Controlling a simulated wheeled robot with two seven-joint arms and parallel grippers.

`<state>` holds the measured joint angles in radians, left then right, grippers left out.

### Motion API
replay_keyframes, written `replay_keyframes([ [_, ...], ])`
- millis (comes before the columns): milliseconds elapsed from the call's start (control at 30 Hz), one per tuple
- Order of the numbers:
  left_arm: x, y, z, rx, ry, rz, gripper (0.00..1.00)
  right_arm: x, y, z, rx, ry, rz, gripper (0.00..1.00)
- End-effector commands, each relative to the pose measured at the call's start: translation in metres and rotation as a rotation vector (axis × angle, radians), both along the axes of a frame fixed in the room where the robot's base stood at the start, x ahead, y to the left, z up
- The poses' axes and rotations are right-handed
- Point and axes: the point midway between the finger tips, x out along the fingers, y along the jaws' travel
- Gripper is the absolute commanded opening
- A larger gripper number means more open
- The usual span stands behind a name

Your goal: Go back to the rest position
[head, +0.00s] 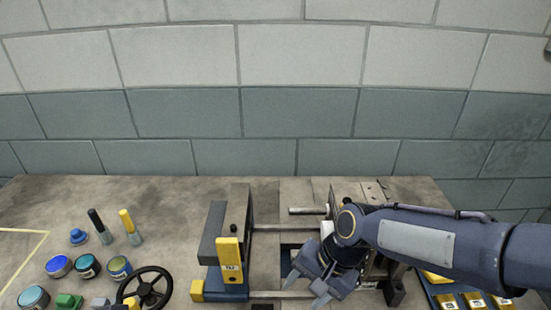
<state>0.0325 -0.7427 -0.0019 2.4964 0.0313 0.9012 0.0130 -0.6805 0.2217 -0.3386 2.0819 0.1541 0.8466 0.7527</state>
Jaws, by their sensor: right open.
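My right arm comes in from the right edge, and my right gripper (307,284) points down at the front of the bench. Its two fingers are apart and I see nothing held between them. It is over the right part of a clamp-like fixture with metal rails (283,227) and hides some of it. Whether it touches the fixture I cannot tell. A yellow block marked with dark characters (229,256) stands on the left part of the fixture. My left gripper is not in view.
The bench (150,192) stands against a block wall. Several pots, including a blue one (59,265), two brushes (131,228) and a black handwheel (146,289) are at the left. A blue tray (427,284) with yellow pieces is at the lower right, partly under my arm.

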Motion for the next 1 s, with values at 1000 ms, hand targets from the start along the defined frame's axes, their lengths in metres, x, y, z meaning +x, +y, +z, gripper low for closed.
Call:
replay_keyframes([
  [1000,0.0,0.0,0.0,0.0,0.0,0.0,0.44,-0.108,-0.147,0.044,-0.139,-0.613,0.23,0.53],
])
